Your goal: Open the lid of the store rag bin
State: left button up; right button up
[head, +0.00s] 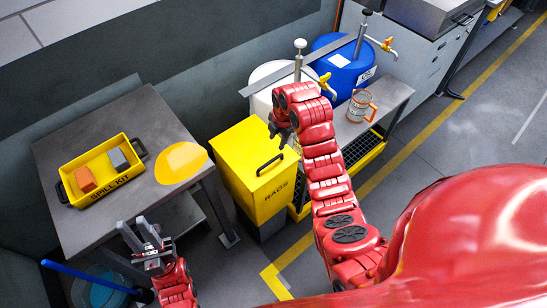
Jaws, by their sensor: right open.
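The yellow rag bin (276,207), marked RAGS, stands on the floor between the grey table and the drum stand. Its yellow lid (248,146) looks closed and has a black handle (269,164) near its front edge. My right gripper (279,138) is open and empty, above the far right part of the lid and behind the handle. I cannot tell whether it touches the lid. My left gripper (140,232) is open and empty at the table's front edge, well left of the bin.
A blue bucket (104,291) is at lower left.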

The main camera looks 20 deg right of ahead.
jog(key=b, duration=0.6)
send_near(271, 161)
jog(key=f, duration=0.2)
jog(key=f+p, duration=0.1)
jog(key=f, duration=0.1)
jog(key=w+f+p, duration=0.1)
jog(key=shift+a+f, duration=0.3)
jog(key=shift+f, duration=0.1)
jog(key=shift+w+f, duration=0.2)
jog(key=shift+f, duration=0.85)
grip_shut()
